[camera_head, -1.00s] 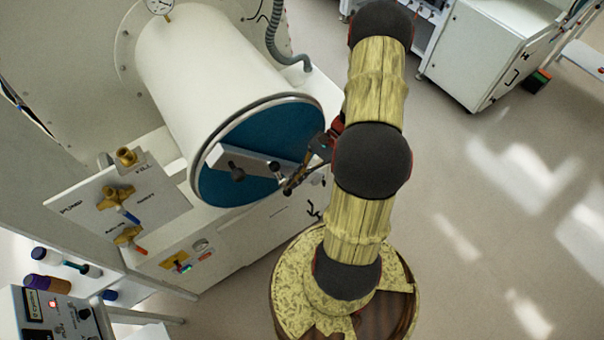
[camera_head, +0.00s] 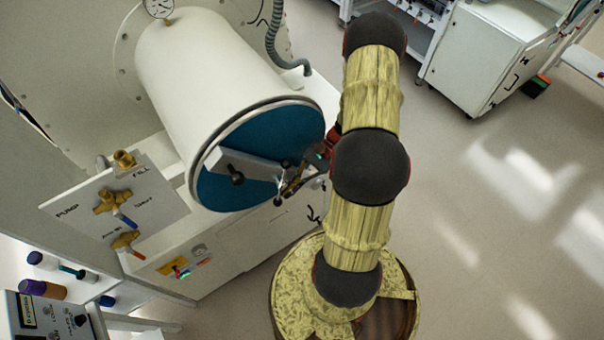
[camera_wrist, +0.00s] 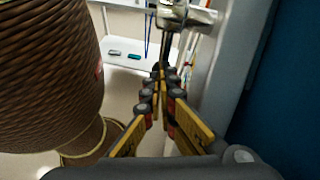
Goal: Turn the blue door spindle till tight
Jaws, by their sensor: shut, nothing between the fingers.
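The round blue door (camera_head: 235,190) closes the end of the white cylinder, with a pale crossbar (camera_head: 250,166) across its face. Dark knobs of the spindle handle show at the crossbar (camera_head: 237,178) and below its right part (camera_head: 278,202). My gripper (camera_head: 284,190) is at the right part of the door, close to the lower knob. In the wrist view its fingers (camera_wrist: 160,78) are together and hold nothing. A metal spindle part (camera_wrist: 185,16) lies just beyond the fingertips; I cannot tell whether they touch. The blue door (camera_wrist: 288,95) fills the right side there.
A valve panel (camera_head: 115,205) with brass valves stands left of the door. A control box (camera_head: 50,315) is at the lower left. A grey hose (camera_head: 275,45) hangs behind the cylinder. The floor (camera_head: 470,200) to the right is clear.

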